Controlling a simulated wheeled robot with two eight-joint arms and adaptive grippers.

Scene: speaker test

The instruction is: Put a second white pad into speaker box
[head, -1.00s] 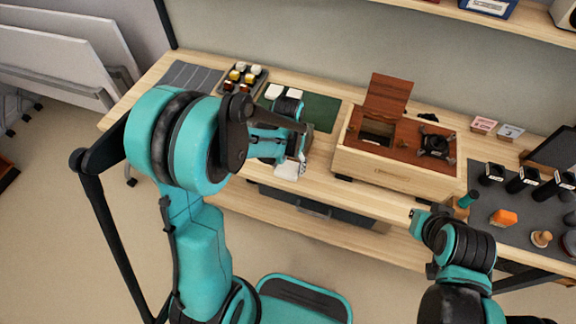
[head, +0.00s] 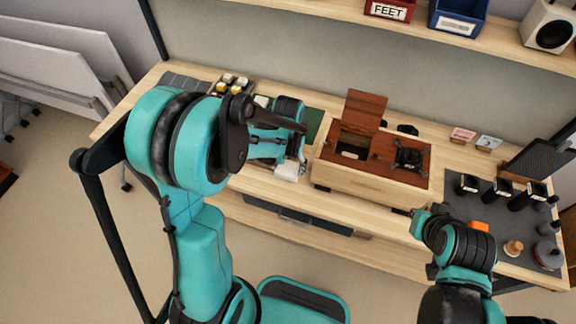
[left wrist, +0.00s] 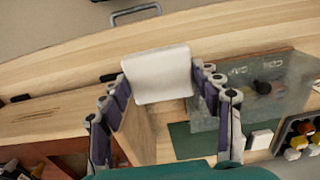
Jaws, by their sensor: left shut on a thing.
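My left gripper (head: 289,170) is shut on a white pad (left wrist: 160,75), which lies flat between its fingers in the left wrist view. It holds the pad just left of the speaker box (head: 370,184), apart from it. The box is pale wood with a red-brown top and a raised lid (head: 366,110). Something white (head: 349,155) shows inside its left opening, probably a pad. My right gripper (head: 416,213) is near the table's front edge, too small and hidden to judge.
The green mat (head: 314,123) lies behind my left gripper, with a tray of yellow and white parts (head: 233,84) to its left. A black part (head: 409,155) sits on the box's right side. Black cylinders and an orange block (head: 479,226) stand at right.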

